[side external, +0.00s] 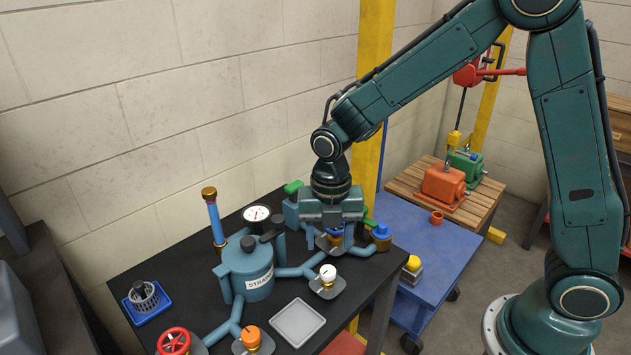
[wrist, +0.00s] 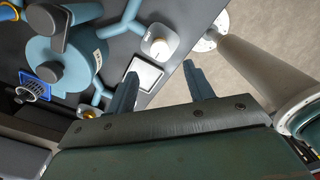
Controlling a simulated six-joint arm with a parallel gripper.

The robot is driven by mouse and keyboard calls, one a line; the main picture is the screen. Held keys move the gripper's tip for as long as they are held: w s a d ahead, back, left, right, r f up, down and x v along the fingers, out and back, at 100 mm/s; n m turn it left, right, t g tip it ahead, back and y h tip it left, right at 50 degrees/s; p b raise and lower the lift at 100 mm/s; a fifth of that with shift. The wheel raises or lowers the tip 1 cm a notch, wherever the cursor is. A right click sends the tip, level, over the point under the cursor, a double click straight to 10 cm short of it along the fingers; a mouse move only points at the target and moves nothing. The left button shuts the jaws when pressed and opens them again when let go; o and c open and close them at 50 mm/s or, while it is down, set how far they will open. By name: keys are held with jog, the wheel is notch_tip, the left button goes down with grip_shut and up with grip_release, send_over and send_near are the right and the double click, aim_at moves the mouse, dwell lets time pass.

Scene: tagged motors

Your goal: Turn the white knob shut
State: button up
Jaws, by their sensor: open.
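The white knob (side external: 327,272) sits on a valve with a grey base plate, at the end of a blue pipe right of the strainer pot (side external: 247,270). In the wrist view the white knob (wrist: 159,47) shows just beyond the fingertips, with nothing touching it. My gripper (side external: 332,243) is above the bench, behind the white knob in the side view, pointing down. In the wrist view my gripper (wrist: 160,70) has its two fingers apart and empty. The arm partly hides the fittings behind it.
An orange knob (side external: 250,337), a red handwheel (side external: 173,342) and a blue knob (side external: 382,232) stand on nearby pipes. A gauge (side external: 256,214) and a tall blue pipe (side external: 215,220) rise behind. A grey tray (side external: 297,323) lies in front. A blue cart (side external: 432,235) stands to the right.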

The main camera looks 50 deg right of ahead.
aim_at(328, 270)
notch_tip(328, 270, down, 8)
jog(key=shift+f, duration=0.1)
dwell(0.4)
jog(key=c, duration=1)
